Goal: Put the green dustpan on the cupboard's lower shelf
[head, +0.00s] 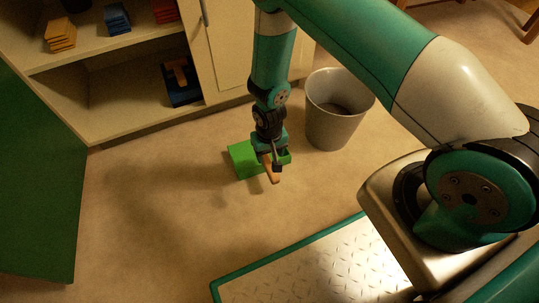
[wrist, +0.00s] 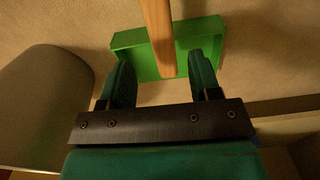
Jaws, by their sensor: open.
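The green dustpan (head: 242,158) lies on the carpet in front of the cupboard, partly hidden by my gripper in the head view. The cupboard's lower shelf (head: 110,105) is open to view at the upper left.
A dark blue item with an orange piece (head: 180,75) stands at the lower shelf's right end; its left and middle are bare. Several small stacks sit on the shelf above. A green door (head: 35,190) stands open at left. A grey bin (head: 332,125) stands right of the dustpan.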

